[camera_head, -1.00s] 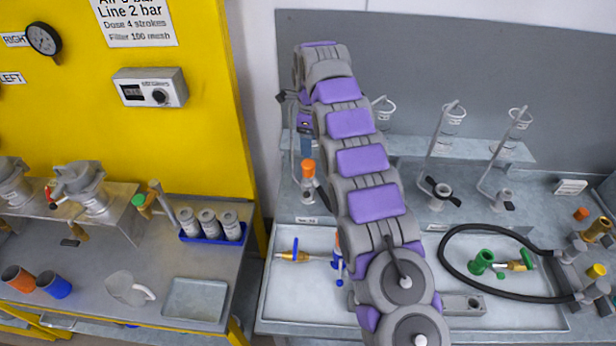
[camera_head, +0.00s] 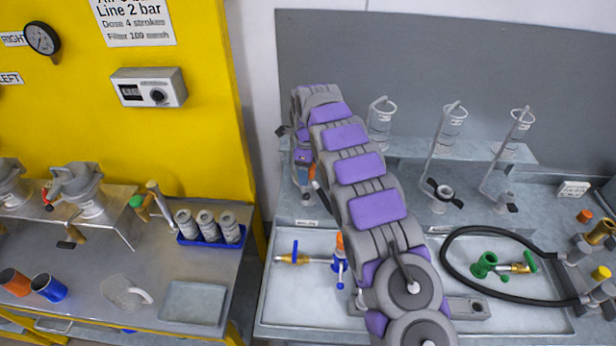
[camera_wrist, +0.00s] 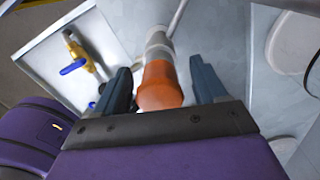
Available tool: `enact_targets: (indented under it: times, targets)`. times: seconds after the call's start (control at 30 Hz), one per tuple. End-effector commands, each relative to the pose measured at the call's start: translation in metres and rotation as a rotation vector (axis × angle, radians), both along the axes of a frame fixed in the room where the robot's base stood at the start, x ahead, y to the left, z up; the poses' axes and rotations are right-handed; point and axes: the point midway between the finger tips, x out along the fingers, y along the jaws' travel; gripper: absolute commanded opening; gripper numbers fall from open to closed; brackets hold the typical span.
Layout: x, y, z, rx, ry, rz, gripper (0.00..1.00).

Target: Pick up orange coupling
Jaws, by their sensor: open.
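The orange coupling (camera_wrist: 160,88) shows in the wrist view, joined to a grey cylindrical fitting (camera_wrist: 156,40). My gripper (camera_wrist: 159,74) is open, with one dark finger on each side of the coupling; I cannot tell whether either finger touches it. In the head view the coupling (camera_head: 312,173) is mostly hidden, with only a sliver of orange beside my gripper (camera_head: 303,160), low at the left end of the grey shelf.
A tray (camera_head: 275,312) below holds a brass valve with a blue handle (camera_head: 294,254) and an orange-topped blue fitting (camera_head: 340,262). Glass cylinders on stands (camera_head: 447,130) line the shelf to the right. A black hose (camera_head: 450,270) loops at the right.

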Motion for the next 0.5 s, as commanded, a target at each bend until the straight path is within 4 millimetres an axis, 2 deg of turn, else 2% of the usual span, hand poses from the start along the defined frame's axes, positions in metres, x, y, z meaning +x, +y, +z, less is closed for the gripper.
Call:
enact_targets:
  times: [0.1,0.37,0.5]
  targets:
    - [-0.0006,-0.0018,-0.0156,0.0,0.003,-0.002,0.71]
    - [-0.0006,-0.0015,-0.0171,0.0,0.001,-0.002,0.7]
    - [-0.0005,-0.0014,-0.0173,0.0,0.002,-0.002,0.57]
